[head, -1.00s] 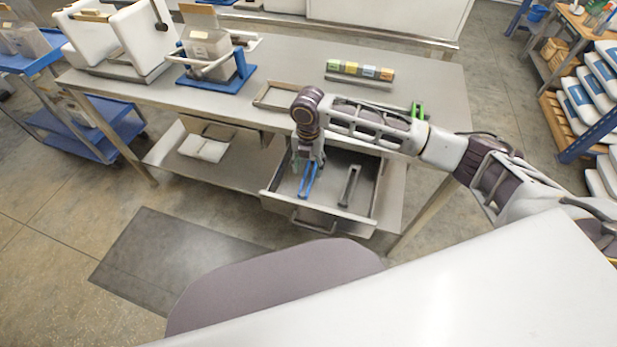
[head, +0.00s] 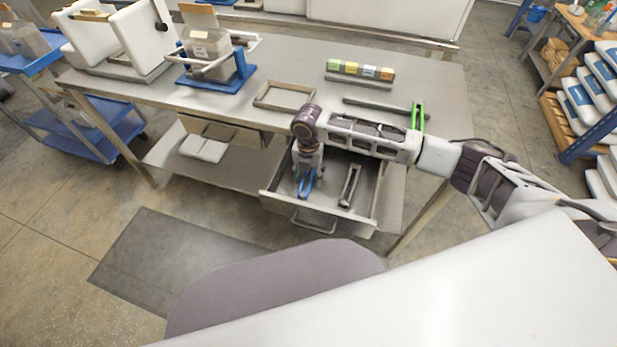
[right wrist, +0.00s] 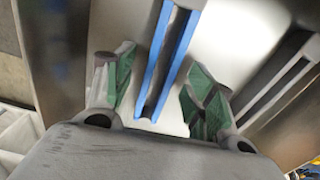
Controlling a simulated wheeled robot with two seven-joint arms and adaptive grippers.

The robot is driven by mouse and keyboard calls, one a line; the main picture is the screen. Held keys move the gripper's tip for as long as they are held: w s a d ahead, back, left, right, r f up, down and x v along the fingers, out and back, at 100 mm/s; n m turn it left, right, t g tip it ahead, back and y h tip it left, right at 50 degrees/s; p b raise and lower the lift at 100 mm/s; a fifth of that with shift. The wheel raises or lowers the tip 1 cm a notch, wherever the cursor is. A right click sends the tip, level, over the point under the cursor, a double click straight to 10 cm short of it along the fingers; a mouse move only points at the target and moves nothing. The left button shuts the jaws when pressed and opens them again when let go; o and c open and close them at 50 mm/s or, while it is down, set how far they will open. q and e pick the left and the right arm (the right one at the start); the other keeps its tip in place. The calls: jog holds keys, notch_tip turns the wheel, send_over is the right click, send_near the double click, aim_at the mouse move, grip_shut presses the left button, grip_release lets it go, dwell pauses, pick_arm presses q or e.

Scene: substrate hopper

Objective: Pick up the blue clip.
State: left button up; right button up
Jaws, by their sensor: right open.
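The blue clip (head: 306,184) lies in the open drawer (head: 277,205) under the steel table. It is long and narrow with two blue sides, and it also shows in the right wrist view (right wrist: 181,50). My right gripper (head: 308,172) points down into the drawer over the blue clip. In the right wrist view its two green-padded fingers (right wrist: 158,98) are apart, one on each side of the clip, with a gap to both sides. The near end of the clip is close to the palm. My left gripper is not in view.
A grey clip (head: 350,186) lies in the drawer to the right of the blue one. An empty tray (head: 284,95) is on the table.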

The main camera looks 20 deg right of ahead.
jog(key=shift+f, duration=0.3)
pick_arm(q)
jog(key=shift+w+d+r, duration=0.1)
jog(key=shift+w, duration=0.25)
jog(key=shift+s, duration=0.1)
pick_arm(e)
jog(key=shift+c, duration=0.2)
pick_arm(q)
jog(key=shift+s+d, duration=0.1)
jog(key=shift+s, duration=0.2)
pick_arm(e)
jog(key=c, duration=1)
jog(key=shift+r, duration=0.2)
jog(key=shift+c, duration=0.2)
